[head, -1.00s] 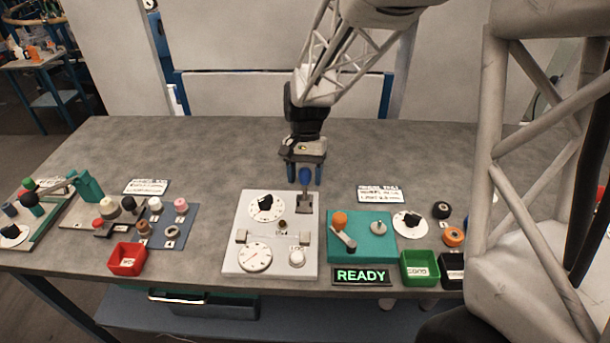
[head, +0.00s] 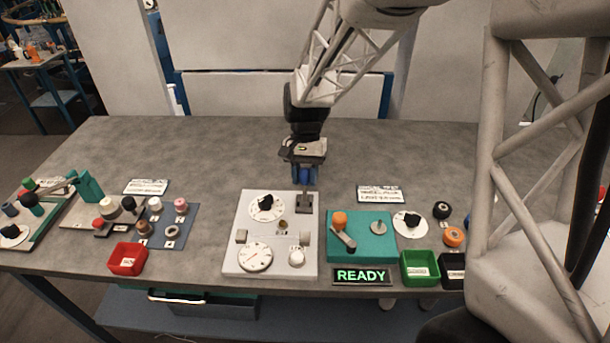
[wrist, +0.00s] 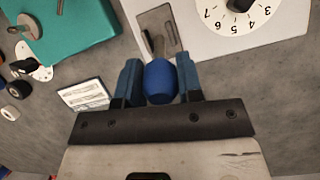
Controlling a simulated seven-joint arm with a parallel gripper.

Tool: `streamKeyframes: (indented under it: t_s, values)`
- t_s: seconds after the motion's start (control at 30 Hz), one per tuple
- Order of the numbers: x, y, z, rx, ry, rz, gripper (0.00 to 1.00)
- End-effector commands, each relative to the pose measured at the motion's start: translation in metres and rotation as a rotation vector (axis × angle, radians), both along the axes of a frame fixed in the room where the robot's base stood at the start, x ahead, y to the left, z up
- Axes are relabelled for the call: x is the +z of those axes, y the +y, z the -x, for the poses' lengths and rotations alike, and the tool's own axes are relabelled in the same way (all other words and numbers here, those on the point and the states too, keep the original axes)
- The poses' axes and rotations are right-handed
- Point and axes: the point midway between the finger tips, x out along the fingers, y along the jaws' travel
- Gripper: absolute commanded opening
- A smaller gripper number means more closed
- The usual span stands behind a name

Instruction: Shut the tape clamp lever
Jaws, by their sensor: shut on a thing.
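The lever (head: 305,198) stands on a dark plate at the upper right corner of the white panel (head: 232,225). Its blue knob (wrist: 161,82) sits between the two blue fingers of my gripper (head: 304,175). In the wrist view my gripper (wrist: 159,88) is shut on this knob, and the metal stem runs from the knob to the slotted plate (wrist: 157,30). In the head view the fingers mostly hide the knob. The lever's label cannot be read.
The white panel also carries a numbered dial (head: 266,206), a gauge (head: 255,257) and a white knob (head: 296,256). A teal box (head: 375,250) with an orange knob stands to the right, above a lit READY sign (head: 362,276). The table behind is clear.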

Motion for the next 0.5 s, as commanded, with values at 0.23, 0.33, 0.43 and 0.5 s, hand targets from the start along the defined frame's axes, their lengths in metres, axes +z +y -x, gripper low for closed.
streamKeyframes:
  t_s: [0.23, 0.33, 0.43, 0.5]
  values:
    - [0.0022, 0.0000, 0.0029, 0.000, -0.042, -0.001, 0.00]
    - [0.0032, 0.0001, 0.0048, 0.001, -0.074, -0.001, 0.00]
    - [0.0038, -0.0001, 0.0077, 0.001, -0.112, 0.000, 0.00]
    - [0.0049, -0.0003, 0.0098, 0.001, -0.145, -0.001, 0.00]
